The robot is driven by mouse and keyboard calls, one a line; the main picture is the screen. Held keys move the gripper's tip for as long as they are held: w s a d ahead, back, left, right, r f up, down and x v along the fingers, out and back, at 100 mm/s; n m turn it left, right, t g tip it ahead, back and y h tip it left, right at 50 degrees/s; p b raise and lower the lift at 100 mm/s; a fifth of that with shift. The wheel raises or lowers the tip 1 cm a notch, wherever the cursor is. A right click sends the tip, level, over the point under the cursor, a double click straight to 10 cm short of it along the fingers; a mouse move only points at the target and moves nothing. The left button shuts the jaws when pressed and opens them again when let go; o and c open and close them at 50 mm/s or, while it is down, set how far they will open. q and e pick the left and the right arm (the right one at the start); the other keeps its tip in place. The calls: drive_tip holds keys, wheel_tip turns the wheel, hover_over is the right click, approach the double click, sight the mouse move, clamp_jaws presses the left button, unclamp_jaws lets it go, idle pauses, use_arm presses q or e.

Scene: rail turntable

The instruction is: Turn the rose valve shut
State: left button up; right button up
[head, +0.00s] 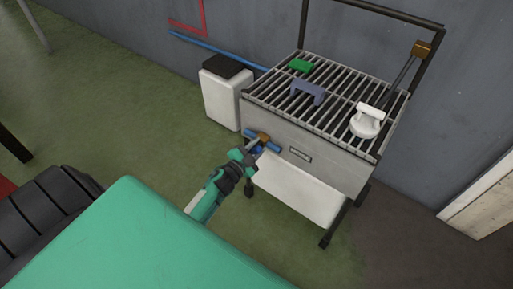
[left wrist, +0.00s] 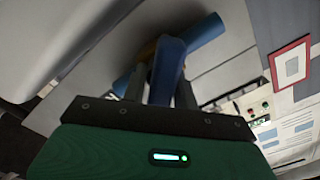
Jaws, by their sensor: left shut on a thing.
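The valve (head: 263,137) is a small brass-coloured body with blue parts, on the front left of a grey grated cart. My left gripper (head: 257,147) reaches it from below left. In the left wrist view, its dark fingers are shut around a blue handle (left wrist: 171,62). A blue round bar lies behind the handle, with a bit of orange-brown beside it. The fingers hide part of the valve. A white rose head (head: 367,121) lies on the grate on a dark pipe with a brass fitting. My right gripper is not in view.
The cart's grate (head: 340,93) also carries a green block (head: 300,65) and a grey-purple bracket (head: 308,90). A white bin with a dark lid (head: 225,92) stands left of the cart. A blue pipe (head: 215,48) runs along the wall.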

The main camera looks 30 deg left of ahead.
use_arm(q)
drive_tip(key=m, duration=0.2)
drive_tip(key=shift+d+f+m+b, duration=0.1)
drive_tip(key=shift+f+m+b, duration=0.1)
drive_tip(key=shift+m+b, duration=0.2)
drive_tip(key=shift+f+m+b, duration=0.1)
drive_tip(key=shift+m+b, duration=0.2)
drive_tip(key=shift+m, duration=0.6)
drive_tip(key=shift+m+b, duration=0.4)
drive_tip(key=shift+m, duration=0.7)
drive_tip(key=shift+f+m+b, duration=0.1)
drive_tip(key=shift+m+b, duration=0.25)
drive_tip(key=shift+m, duration=0.65)
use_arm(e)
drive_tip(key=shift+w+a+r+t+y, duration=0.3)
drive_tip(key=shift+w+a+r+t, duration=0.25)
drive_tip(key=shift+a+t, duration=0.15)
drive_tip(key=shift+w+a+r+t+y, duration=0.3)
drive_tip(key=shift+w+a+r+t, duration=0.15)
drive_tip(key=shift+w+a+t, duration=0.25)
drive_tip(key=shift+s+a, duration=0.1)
use_arm(q)
drive_tip(key=o, duration=0.8)
drive_tip(key=shift+s, duration=0.15)
